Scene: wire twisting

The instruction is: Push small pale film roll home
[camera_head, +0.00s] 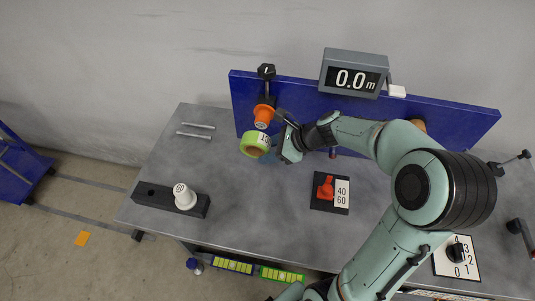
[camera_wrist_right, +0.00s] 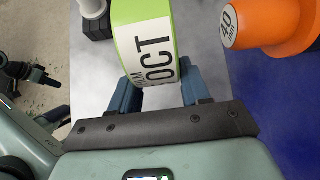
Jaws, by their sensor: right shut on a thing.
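My right gripper (camera_head: 272,152) is shut on a pale green roll (camera_head: 250,145) with a white label. In the right wrist view the roll (camera_wrist_right: 148,45) sits between the two blue fingers (camera_wrist_right: 158,86), and its label reads OCT. The gripper holds it in front of the blue panel, just below and left of an orange flanged core (camera_head: 263,117), apart from it. The orange core (camera_wrist_right: 268,22), marked 40, sits on a holder at the panel. A white core (camera_head: 184,196) stands upright on a black block at the left. My left gripper is not in view.
The display (camera_head: 354,75) on the blue panel (camera_head: 450,112) reads 0.0 m. Two metal rods (camera_head: 196,130) lie at the back left. A red selector marked 40/60 (camera_head: 325,190) sits mid-table; a numbered dial (camera_head: 457,256) is at front right. The table's middle left is clear.

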